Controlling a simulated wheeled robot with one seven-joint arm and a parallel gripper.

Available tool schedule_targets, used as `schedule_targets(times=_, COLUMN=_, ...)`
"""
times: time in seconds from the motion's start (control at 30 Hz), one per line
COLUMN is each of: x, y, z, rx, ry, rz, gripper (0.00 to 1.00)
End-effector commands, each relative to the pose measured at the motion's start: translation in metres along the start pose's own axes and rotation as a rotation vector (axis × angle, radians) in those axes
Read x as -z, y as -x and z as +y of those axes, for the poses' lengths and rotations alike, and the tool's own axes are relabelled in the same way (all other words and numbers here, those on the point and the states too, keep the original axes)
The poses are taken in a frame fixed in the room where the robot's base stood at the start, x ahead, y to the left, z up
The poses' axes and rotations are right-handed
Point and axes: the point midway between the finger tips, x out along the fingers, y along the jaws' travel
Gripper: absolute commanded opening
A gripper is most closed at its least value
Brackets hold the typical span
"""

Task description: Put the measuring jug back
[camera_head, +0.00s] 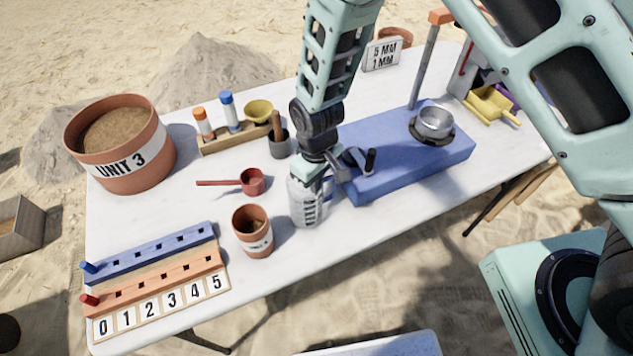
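The measuring jug (307,207) is a pale, see-through vessel with dark graduation marks. It is upright near the front edge of the white table, just left of the blue block. A bit of blue shows at its right side. My gripper (330,172) points down at the jug's top and right side, and its parts overlap the rim in this view. The fingers are small and partly hidden, so I cannot tell whether they are closed on the jug.
A terracotta pot (253,237) stands close left of the jug. A red scoop (252,181) lies behind it. The blue block (400,179) carries a metal cup (434,122). A numbered peg rack (158,279) is front left, and a large UNIT 3 pot (124,165) is back left.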

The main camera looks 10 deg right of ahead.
Motion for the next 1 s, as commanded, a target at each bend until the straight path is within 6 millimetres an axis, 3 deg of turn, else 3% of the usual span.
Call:
schedule_targets(times=0.47, x=0.000, y=-0.013, z=0.000, rx=0.000, ry=0.000, rz=0.001, gripper=0.00)
schedule_targets(times=0.57, x=0.000, y=-0.012, z=0.000, rx=0.000, ry=0.000, rz=0.001, gripper=0.24)
schedule_targets(times=1.0, x=0.001, y=-0.001, z=0.000, rx=0.000, ry=0.000, rz=0.003, gripper=0.24)
